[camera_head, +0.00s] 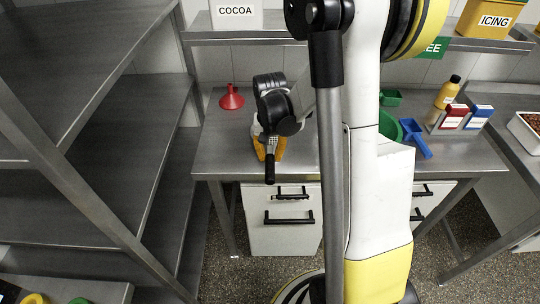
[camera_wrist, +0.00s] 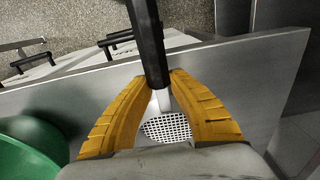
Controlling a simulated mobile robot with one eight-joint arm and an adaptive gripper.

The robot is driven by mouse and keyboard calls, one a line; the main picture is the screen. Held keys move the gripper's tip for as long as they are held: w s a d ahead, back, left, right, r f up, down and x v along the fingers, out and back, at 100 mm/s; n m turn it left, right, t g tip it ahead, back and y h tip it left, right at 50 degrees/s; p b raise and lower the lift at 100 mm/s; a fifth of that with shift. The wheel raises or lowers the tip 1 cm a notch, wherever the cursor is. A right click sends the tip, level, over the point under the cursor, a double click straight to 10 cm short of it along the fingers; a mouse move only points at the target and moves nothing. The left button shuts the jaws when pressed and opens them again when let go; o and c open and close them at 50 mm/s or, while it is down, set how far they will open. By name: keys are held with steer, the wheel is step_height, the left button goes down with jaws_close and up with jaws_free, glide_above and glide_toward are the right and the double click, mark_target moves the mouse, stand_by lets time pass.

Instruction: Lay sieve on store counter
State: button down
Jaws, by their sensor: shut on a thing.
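The sieve has a long black handle (camera_wrist: 150,45) and a round perforated metal end (camera_wrist: 165,128). My gripper (camera_wrist: 160,82) is shut on it, with its yellow fingers on both sides near where handle and metal end meet. In the head view my gripper (camera_head: 268,147) is over the front edge of the grey metal counter (camera_head: 222,150), and the black handle (camera_head: 270,170) points down past that edge. Whether the sieve touches the counter cannot be told. The counter also shows in the wrist view (camera_wrist: 240,85).
A red funnel (camera_head: 231,98) stands left of my gripper. A green bowl (camera_head: 389,126), a blue scoop (camera_head: 416,140), a yellow bottle (camera_head: 448,92) and small boxes (camera_head: 453,117) are on the right. A metal rack (camera_head: 85,90) stands left. The counter's left front is clear.

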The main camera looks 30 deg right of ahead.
steer(key=c, duration=1.3)
jaws_free()
step_height(320, 180, up, 11)
steer(key=p, duration=0.4)
steer(key=s+a+r+n+t, duration=0.2)
steer(key=s+a+r, duration=0.1)
steer(key=s+a, duration=0.1)
steer(key=s+a+r+n+t, duration=0.2)
steer(key=s+a+r, duration=0.2)
steer(key=a, duration=0.2)
steer(key=s+a+r+n+t, duration=0.2)
steer(key=s+a+r+n, duration=0.1)
steer(key=s+a+r, duration=0.1)
steer(key=shift+s+a+r+t, duration=0.1)
steer(key=shift+s+a+t, duration=0.1)
steer(key=shift+a, duration=0.2)
steer(key=shift+s+a+t, duration=0.1)
steer(key=shift+a+t, duration=0.1)
steer(key=shift+a, duration=0.15)
step_height(320, 180, down, 3)
steer(key=b, duration=0.2)
steer(key=shift+b, duration=0.3)
